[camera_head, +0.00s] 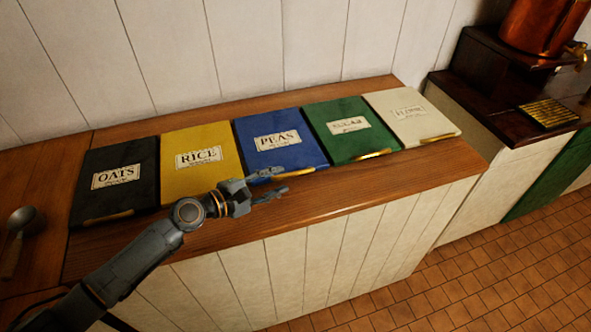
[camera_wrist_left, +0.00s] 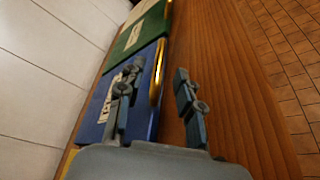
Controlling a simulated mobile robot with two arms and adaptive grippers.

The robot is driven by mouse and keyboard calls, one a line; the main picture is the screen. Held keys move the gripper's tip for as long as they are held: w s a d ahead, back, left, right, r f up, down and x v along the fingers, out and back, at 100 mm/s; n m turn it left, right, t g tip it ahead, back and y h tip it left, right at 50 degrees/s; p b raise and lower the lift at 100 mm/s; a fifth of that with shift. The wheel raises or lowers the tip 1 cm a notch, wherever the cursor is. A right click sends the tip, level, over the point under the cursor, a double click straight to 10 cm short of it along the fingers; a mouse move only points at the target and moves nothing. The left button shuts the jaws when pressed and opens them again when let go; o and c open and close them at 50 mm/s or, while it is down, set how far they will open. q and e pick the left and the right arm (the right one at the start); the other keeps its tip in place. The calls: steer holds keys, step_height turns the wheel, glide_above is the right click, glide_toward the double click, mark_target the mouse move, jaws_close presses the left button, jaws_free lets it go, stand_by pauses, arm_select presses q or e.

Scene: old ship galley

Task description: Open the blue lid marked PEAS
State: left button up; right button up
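The blue lid marked PEAS (camera_head: 272,156) lies shut in the middle of the row on the wooden counter. Its brass handle (camera_head: 299,173) runs along the front edge. My left gripper (camera_head: 277,182) is open and empty at the front edge of the blue lid, close to the handle. In the left wrist view the fingers (camera_wrist_left: 155,95) are apart, with the blue lid (camera_wrist_left: 146,118) under the left finger. The handle (camera_wrist_left: 157,75) shows ahead, between the finger lines. I cannot tell whether a finger touches it. My right gripper is not in view.
Black OATS (camera_head: 117,181) and yellow RICE (camera_head: 202,154) lids lie left; green (camera_head: 350,129) and cream (camera_head: 411,118) lids lie right, all shut. A spoon (camera_head: 17,240) lies far left. A copper vessel (camera_head: 540,25) stands far right. The counter's front strip (camera_head: 400,180) is clear.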

mark_target(290, 176)
arm_select(q)
steer(key=x, duration=0.5)
steer(key=shift+w+d+f, duration=0.1)
steer(key=shift+w+d, duration=0.15)
steer(key=shift+w+d+f, duration=0.1)
steer(key=shift+w+d, duration=0.15)
steer(key=shift+d, duration=0.05)
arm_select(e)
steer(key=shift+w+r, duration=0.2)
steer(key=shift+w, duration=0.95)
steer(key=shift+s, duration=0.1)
arm_select(q)
jaws_close()
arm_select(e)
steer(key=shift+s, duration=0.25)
